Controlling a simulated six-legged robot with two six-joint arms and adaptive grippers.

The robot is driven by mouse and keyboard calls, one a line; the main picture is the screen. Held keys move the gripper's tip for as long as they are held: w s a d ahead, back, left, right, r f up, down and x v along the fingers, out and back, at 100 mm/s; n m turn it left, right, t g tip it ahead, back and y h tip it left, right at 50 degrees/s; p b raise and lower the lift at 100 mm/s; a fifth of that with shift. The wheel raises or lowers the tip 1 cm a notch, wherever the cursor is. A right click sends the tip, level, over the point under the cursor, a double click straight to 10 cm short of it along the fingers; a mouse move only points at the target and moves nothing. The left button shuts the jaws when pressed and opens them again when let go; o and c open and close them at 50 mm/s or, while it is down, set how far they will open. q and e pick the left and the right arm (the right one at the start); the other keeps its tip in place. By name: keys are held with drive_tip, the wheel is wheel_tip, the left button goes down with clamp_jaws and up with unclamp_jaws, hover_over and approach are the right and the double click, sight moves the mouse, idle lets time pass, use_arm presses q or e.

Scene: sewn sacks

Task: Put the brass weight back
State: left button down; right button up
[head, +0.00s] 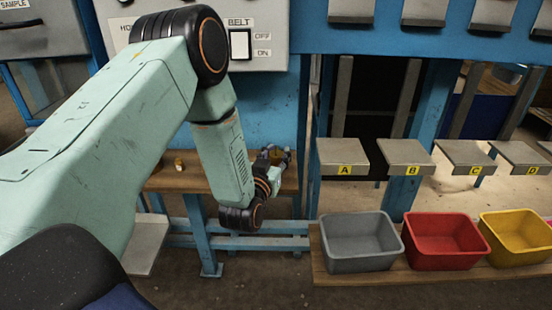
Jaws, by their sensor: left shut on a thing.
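My left gripper (279,154) is over the right end of the wooden bench (165,182), below the blue panel. It is shut on a small gold-brown thing that looks like the brass weight (269,153). The fingers and wrist hide much of it, and I cannot tell whether it touches the bench top. A small yellow and white object (179,163) stands on the bench further left, apart from the gripper; it is too small to identify. My right gripper is not in view.
Grey, red and yellow bins (360,262) (443,260) (516,257) stand on a low plank at the right. Grey shelves labelled A (344,153), B (403,157), C and D are above them. A belt switch panel (262,30) is above the bench.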

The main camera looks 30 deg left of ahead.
use_arm(q)
drive_tip(key=shift+w+f, duration=0.1)
drive_tip(key=shift+f, duration=0.3)
drive_tip(key=shift+a, duration=0.35)
drive_tip(key=shift+s, duration=0.25)
drive_tip(key=c, duration=1.2)
unclamp_jaws()
drive_tip(key=shift+w+d+f, duration=0.15)
drive_tip(key=shift+d, duration=0.1)
drive_tip(key=shift+o, duration=1.8)
drive_tip(key=shift+a, duration=0.15)
